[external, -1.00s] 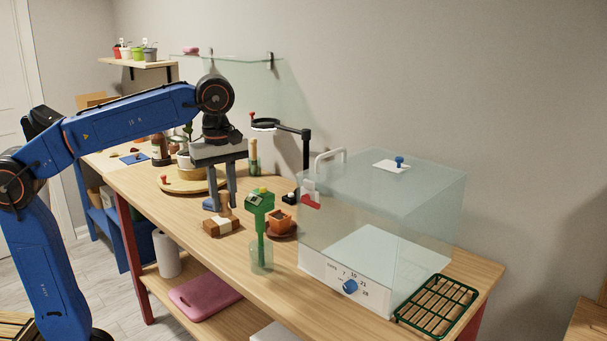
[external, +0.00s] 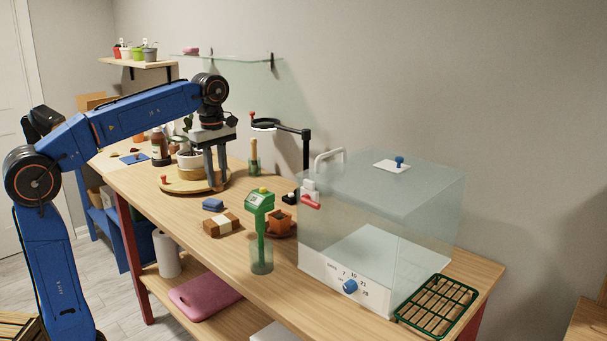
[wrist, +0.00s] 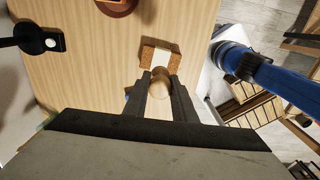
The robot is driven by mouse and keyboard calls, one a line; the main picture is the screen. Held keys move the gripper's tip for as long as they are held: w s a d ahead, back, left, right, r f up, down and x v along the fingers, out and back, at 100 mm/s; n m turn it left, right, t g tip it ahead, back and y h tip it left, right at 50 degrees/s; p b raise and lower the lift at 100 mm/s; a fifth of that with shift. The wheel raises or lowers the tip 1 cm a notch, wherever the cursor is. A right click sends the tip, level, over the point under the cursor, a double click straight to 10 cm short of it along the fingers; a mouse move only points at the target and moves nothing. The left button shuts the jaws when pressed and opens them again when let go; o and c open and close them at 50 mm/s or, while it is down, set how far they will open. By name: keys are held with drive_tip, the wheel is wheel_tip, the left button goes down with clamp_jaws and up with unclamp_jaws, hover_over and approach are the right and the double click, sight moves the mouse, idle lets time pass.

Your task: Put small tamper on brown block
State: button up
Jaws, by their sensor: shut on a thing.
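The small tamper, a pale wooden round piece (wrist: 160,85), is between my gripper's fingers in the wrist view.
A round wooden board (external: 183,186) with a pot is behind left. A clear box (external: 380,230) fills the right side.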

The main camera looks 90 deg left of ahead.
drive_tip(key=shift+s+a+f, duration=0.1)
drive_tip(key=shift+a+f, duration=0.05)
drive_tip(key=shift+f, duration=4.85)
drive_tip(key=shift+f, duration=0.1)
drive_tip(key=o, duration=1)
drive_tip(key=shift+o, duration=0.2)
wheel_tip(320, 180, up, 12)
drive_tip(key=shift+r, duration=0.15)
